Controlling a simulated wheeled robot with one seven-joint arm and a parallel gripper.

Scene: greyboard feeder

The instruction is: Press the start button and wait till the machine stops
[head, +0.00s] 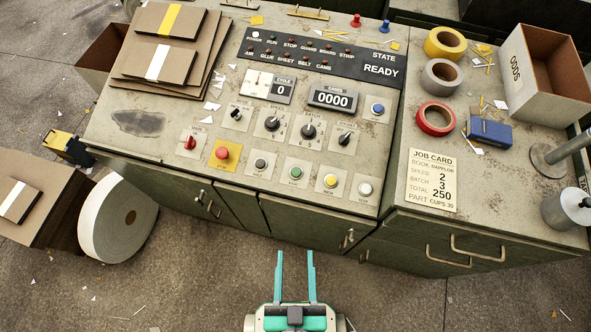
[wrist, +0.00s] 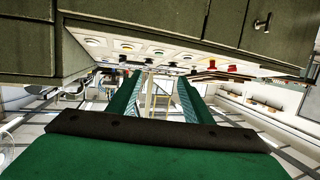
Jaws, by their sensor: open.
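The machine's control panel (head: 180,170) slopes across the cabinet top in the head view. A green button (head: 296,173) sits in its lower row, between a dark grey button (head: 260,163) and a yellow button (head: 330,181); its small label is hard to read. A white button (head: 365,188) is at the row's right end. The state display (head: 381,70) reads READY. The cycle counter shows 0 and the other counter (head: 333,99) shows 0000. My gripper (head: 295,253) is open and empty in front of the cabinet, below the button row in the picture, touching nothing.
A red mushroom button (head: 222,153) on a yellow plate and a red switch (head: 190,142) lie left of the row. Dials (head: 308,131) sit above it. A job card (head: 433,180) lies on the right-hand counter. Cabinet handles (head: 348,238) face my gripper.

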